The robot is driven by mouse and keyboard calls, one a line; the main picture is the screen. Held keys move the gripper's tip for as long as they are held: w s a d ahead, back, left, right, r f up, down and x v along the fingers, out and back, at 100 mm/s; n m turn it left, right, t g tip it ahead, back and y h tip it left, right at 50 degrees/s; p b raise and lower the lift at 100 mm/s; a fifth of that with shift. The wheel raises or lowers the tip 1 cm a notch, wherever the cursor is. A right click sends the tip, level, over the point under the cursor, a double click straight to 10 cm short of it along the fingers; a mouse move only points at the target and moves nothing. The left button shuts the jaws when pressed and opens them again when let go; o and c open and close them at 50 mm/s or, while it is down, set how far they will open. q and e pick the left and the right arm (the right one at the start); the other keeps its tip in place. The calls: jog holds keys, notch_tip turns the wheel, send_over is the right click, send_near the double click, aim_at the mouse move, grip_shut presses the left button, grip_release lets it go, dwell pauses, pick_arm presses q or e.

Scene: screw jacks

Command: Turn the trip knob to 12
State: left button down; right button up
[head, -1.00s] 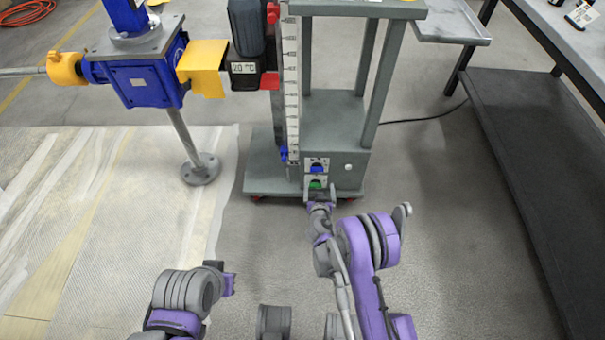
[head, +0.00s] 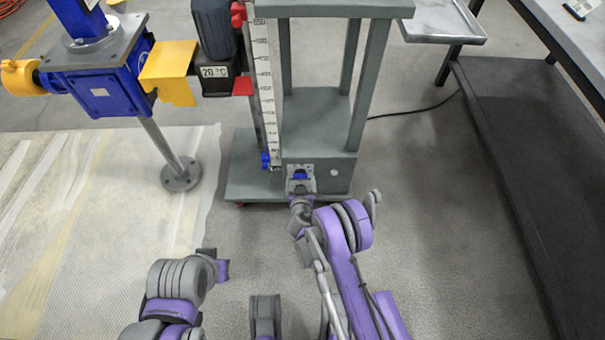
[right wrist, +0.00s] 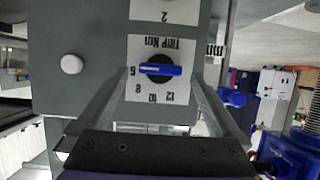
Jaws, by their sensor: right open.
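The trip knob (right wrist: 160,69) is a blue bar on a black dial. Its white plate (right wrist: 187,50) reads TRIP N·m upside down in the right wrist view, with 6, 8, 10 and 12 around the dial. The bar lies level, its left end toward the 6. My right gripper (right wrist: 162,73) is open, its fingers on either side of the knob with gaps between. In the head view the blue knob (head: 300,174) shows just above my right gripper (head: 301,188) on the grey stand. My left gripper (head: 222,270) is low, away from the stand; its jaws are unclear.
A second white plate (right wrist: 164,11) marked 2 and a white button (right wrist: 72,64) are on the same panel. A blue clamp (right wrist: 232,97) sits near the right finger. The screw jack (head: 100,85) stands left; a dark bench shelf (head: 530,150) is at right.

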jog(key=shift+w+f, duration=0.1)
jog(key=shift+w, duration=0.1)
jog(key=shift+c, duration=0.3)
jog(key=c, duration=1.3)
jog(key=n+h, duration=0.2)
jog(key=n, duration=0.1)
jog(key=shift+a, duration=0.35)
jog(key=shift+a+n+t+h, duration=0.1)
jog(key=shift+n+t+h, duration=0.2)
jog(key=shift+n+h, duration=0.45)
